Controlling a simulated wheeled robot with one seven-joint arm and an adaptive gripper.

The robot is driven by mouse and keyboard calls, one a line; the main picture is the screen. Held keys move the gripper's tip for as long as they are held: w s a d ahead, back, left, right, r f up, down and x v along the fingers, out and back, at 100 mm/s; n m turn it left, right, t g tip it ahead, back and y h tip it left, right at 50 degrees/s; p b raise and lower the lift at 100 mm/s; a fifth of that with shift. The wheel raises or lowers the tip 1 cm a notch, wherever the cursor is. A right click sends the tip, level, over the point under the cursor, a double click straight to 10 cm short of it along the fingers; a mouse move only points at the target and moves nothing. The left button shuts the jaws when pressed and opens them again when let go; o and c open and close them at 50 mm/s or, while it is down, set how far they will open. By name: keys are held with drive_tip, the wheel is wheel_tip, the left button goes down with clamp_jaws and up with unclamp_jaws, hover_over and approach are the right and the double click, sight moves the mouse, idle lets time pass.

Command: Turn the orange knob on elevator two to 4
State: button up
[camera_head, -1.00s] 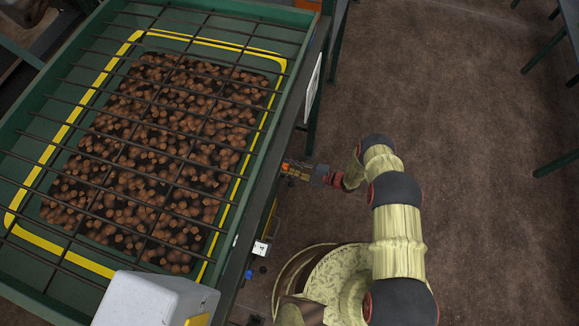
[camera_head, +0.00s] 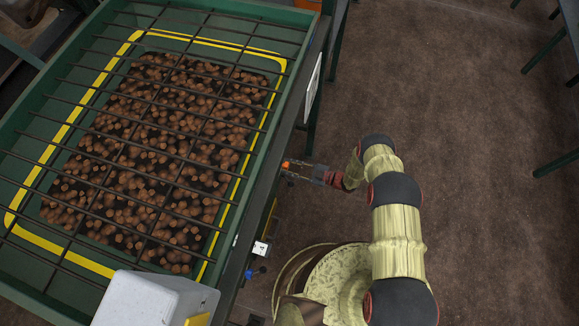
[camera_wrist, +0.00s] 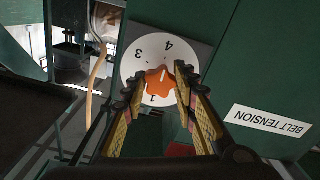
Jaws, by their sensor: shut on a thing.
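In the wrist view, the orange knob (camera_wrist: 160,83) sits on a round white dial (camera_wrist: 152,58) on a green panel. The numbers 3, 4 and 1 show on the dial, tilted and upside down. A pale mark on the knob seems to point up towards the 4, but it is small. My gripper (camera_wrist: 157,88) is shut on the knob, one finger on each side. In the head view, the knob (camera_head: 286,165) shows as a small orange spot at the machine's right side, with my gripper (camera_head: 295,171) reaching it from the right.
A "BELT TENSION" label (camera_wrist: 272,122) is on the panel right of the dial. The green hopper (camera_head: 20,140), with a bar grid over brown produce, fills the left of the head view. A white box (camera_head: 150,298) stands at its near end. Open brown floor (camera_head: 460,120) lies right.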

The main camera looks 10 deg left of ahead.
idle(0.4)
drive_tip(key=o, duration=1.2)
drive_tip(key=shift+c, duration=0.2)
drive_tip(key=shift+d, duration=0.15)
drive_tip(key=d, duration=1.1)
drive_tip(key=shift+s+d, duration=0.35)
drive_tip(key=shift+s, duration=0.1)
